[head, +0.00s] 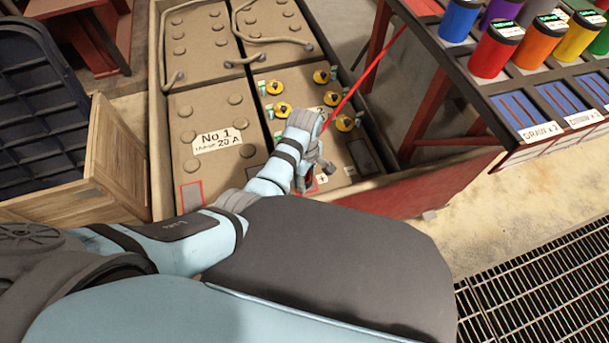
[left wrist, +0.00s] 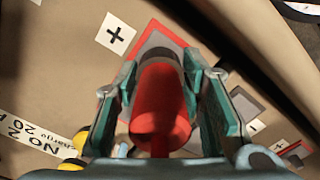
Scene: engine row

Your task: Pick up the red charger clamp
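The red charger clamp (left wrist: 160,105) stands in the middle of the left wrist view, over a red-framed grey pad beside a plus label. My left gripper (left wrist: 161,86) has one teal finger on each side of it, and both fingers look close against its sides. There the gripper mostly hides the clamp. A red cable (head: 365,87) runs from there up to the right. My right gripper does not show.
The No 1 battery (head: 230,165) lies to the left in the same wooden-sided tray. Yellow caps (head: 282,109) stand on the No 2 battery. A red-framed bench (head: 480,85) with coloured cups is at the right. A wooden crate (head: 125,150) is at the left.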

